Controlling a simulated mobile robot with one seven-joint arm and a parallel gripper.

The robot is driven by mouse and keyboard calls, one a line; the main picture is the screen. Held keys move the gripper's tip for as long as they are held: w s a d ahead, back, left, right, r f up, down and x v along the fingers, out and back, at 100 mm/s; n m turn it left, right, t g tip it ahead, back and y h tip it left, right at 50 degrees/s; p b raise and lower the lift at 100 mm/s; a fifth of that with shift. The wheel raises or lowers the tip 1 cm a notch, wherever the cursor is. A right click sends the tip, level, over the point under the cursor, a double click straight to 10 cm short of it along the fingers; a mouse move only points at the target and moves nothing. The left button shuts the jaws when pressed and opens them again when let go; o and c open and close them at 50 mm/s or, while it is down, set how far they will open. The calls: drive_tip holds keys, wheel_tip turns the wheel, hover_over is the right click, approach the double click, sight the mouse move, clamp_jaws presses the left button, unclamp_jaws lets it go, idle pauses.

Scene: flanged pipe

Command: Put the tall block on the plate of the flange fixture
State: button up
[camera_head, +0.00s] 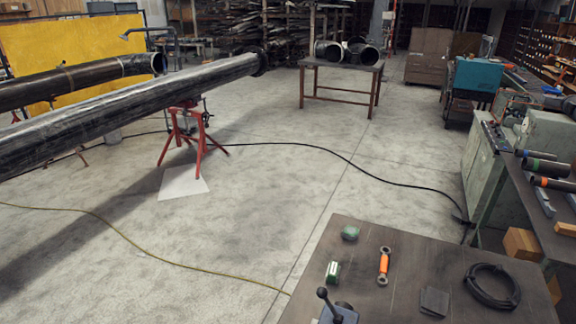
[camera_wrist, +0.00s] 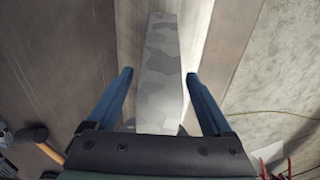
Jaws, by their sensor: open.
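A long grey block with a camouflage-like pattern (camera_wrist: 162,45), which looks like the tall block, shows in the wrist view. My gripper (camera_wrist: 158,76) is open, with one blue finger on each side of the block and gaps between them. The block's near end runs down behind the gripper's dark body, so that part is hidden. I cannot tell how far the block is from the fingertips in depth. My gripper is not seen in the head view. I cannot make out the flange fixture or its plate with certainty in either view.
A dark table (camera_head: 390,255) holds a green-and-white box (camera_head: 333,271), an orange-handled tool (camera_head: 384,265), a coiled black cable (camera_head: 492,286) and a lever device (camera_head: 335,310). Long pipes (camera_head: 130,108) on a red stand (camera_head: 188,135) lie left. The middle floor is open, with cables across it.

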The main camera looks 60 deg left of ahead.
wheel_tip(320, 180, up, 12)
drive_tip(key=shift+r+b, duration=0.2)
drive_tip(key=shift+b, duration=0.3)
drive_tip(key=w+r+m+t+y, duration=0.25)
drive_tip(key=w+r+t, duration=0.55)
drive_tip(key=w+r, duration=0.85)
drive_tip(key=w+d+r+t+y, duration=0.1)
drive_tip(key=w+d+r+t, duration=0.2)
drive_tip(key=r, duration=0.4)
drive_tip(key=w+d+r+t+y, duration=0.1)
drive_tip(key=w+r+t, duration=0.2)
drive_tip(key=w+r, duration=0.3)
drive_tip(key=d+r+m+t+h, duration=0.1)
drive_tip(key=d+r+t, duration=0.2)
drive_tip(key=r, duration=0.5)
drive_tip(key=d+r+m+t, duration=0.1)
drive_tip(key=d+r+t, duration=0.15)
drive_tip(key=r, duration=0.55)
drive_tip(key=s+d+r+t+h, duration=0.1)
drive_tip(key=s+d+r+t, duration=0.1)
drive_tip(key=r, duration=0.4)
drive_tip(key=s+d+r+m+t+h, duration=0.1)
drive_tip(key=s+d+r+t, duration=0.2)
drive_tip(key=s+r, duration=0.2)
drive_tip(key=s+d+r+m+t+h, duration=0.1)
drive_tip(key=s+d+r+t, duration=0.2)
drive_tip(key=r, duration=0.4)
drive_tip(key=shift+s+d+r, duration=0.15)
drive_tip(key=shift+s+d, duration=0.05)
drive_tip(key=shift+s, duration=0.25)
